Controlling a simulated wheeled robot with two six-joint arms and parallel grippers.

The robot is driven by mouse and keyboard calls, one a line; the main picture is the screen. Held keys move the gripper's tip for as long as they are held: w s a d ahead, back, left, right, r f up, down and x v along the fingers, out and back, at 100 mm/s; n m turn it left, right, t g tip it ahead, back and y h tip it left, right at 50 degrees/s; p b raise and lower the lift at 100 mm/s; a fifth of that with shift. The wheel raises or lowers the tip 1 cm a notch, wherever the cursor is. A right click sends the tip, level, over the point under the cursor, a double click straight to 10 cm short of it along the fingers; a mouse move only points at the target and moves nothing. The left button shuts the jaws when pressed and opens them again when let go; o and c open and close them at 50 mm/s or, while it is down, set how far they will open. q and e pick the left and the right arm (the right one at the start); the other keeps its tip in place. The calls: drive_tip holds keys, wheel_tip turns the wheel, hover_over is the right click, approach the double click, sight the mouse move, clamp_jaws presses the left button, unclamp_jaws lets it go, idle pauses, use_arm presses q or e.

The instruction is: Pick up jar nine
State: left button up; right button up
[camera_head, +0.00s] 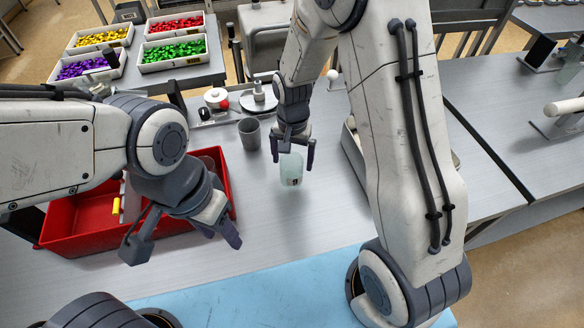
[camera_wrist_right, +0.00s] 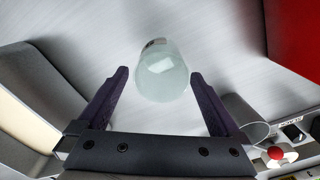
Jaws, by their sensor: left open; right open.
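A pale, translucent jar (camera_head: 291,171) with a small dark label stands on the grey table in the head view. The label's number is too small to read. My right gripper (camera_head: 294,158) is just above and around the jar, open, with its fingers pointing down. In the right wrist view the jar (camera_wrist_right: 163,75) lies ahead of and between the two spread fingers of the right gripper (camera_wrist_right: 161,85), with gaps on both sides. My left gripper (camera_head: 184,244) is open and empty over the front of the red tray (camera_head: 62,222).
A grey cup (camera_head: 249,133) stands just behind the jar, to the left. A device with a red knob (camera_head: 216,98) sits farther back. Bins of coloured pieces (camera_head: 174,52) stand on a back table. Bare table lies in front of the jar, before a blue mat (camera_head: 270,285).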

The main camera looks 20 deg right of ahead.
drive_tip(key=shift+s+a+f+p, duration=0.1)
drive_tip(key=shift+f+p, duration=0.35)
drive_tip(key=shift+f, duration=1)
drive_tip(key=shift+a+f+p, duration=0.1)
drive_tip(key=shift+f+p, duration=0.35)
drive_tip(key=shift+f, duration=1)
drive_tip(key=c, duration=1.2)
